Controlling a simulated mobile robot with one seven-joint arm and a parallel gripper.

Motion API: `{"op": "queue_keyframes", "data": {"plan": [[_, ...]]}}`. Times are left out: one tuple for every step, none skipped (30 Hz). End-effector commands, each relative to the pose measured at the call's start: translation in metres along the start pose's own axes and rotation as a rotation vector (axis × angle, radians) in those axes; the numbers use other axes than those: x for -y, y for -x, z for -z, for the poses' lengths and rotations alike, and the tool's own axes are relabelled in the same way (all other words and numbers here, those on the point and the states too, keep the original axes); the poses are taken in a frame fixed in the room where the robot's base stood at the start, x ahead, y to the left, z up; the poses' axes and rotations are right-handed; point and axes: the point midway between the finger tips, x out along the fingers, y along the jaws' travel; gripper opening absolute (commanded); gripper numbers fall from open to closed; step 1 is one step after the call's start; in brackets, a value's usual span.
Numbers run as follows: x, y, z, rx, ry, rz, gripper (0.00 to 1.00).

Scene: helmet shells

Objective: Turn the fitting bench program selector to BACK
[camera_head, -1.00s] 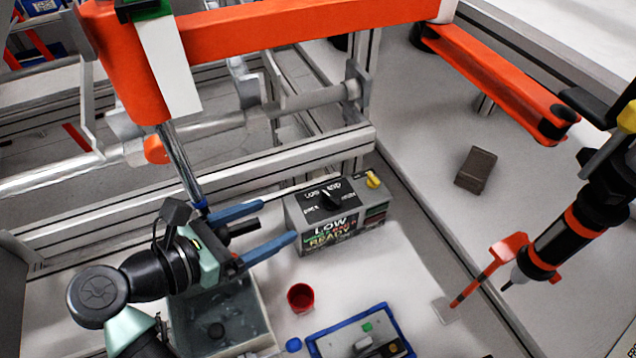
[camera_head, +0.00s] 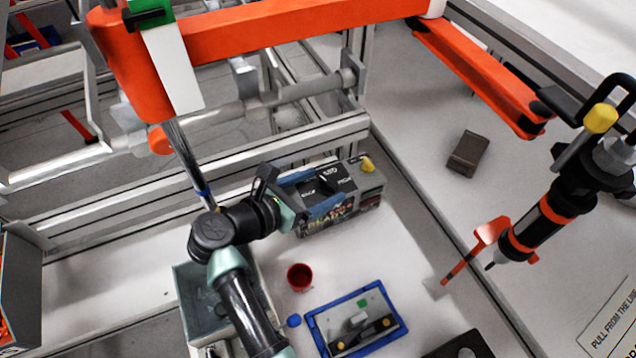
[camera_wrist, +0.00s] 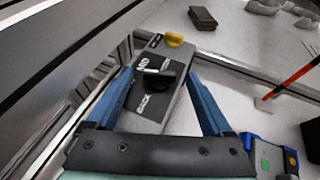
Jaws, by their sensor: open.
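The fitting bench program selector is a black knob (camera_wrist: 155,82) on the dark sloping face of a grey box (camera_head: 365,190). In the wrist view the knob lies between the two blue fingers of my gripper (camera_wrist: 163,80), which are spread with a gap on each side. A display on the box front shows coloured text, partly covered; "READY" is partly legible.
A yellow knob (camera_head: 367,164) sits on the box's far right end. A red cup (camera_head: 300,277) and a blue-rimmed tray (camera_head: 312,332) are in front. A hanging black-and-orange tool (camera_head: 540,225) is at right. A brown block (camera_head: 467,153) lies on the back surface.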

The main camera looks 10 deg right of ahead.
Motion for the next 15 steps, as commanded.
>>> {"op": "queue_keyframes", "data": {"plan": [[0.0000,-0.0003,0.0001,0.000,0.000,0.000,0.85],[-0.0001,-0.0003,0.0001,0.000,0.000,0.000,0.85],[-0.0001,-0.0002,0.0001,0.000,0.000,0.000,0.85],[0.0000,-0.0002,0.0001,0.000,0.000,0.000,0.85],[0.0000,-0.0002,0.0001,0.000,0.000,0.000,0.85],[0.0000,-0.0001,0.0001,0.000,0.000,0.000,0.81],[0.0000,-0.0001,0.0001,0.000,0.000,0.000,0.76],[0.0000,0.0000,0.0001,0.000,0.000,0.000,0.71],[0.0000,0.0000,0.0001,0.000,0.000,0.000,0.63],[0.0001,0.0000,0.0001,0.000,0.000,0.000,0.58],[0.0000,0.0000,0.0001,0.000,0.000,0.000,0.53],[0.0001,0.0001,0.0001,0.000,0.000,0.000,0.45],[0.0001,0.0001,0.0001,0.000,0.000,0.000,0.40],[0.0001,0.0001,0.0001,0.000,0.000,0.000,0.35],[0.0001,0.0001,0.0001,0.000,0.000,0.001,0.27]]}}
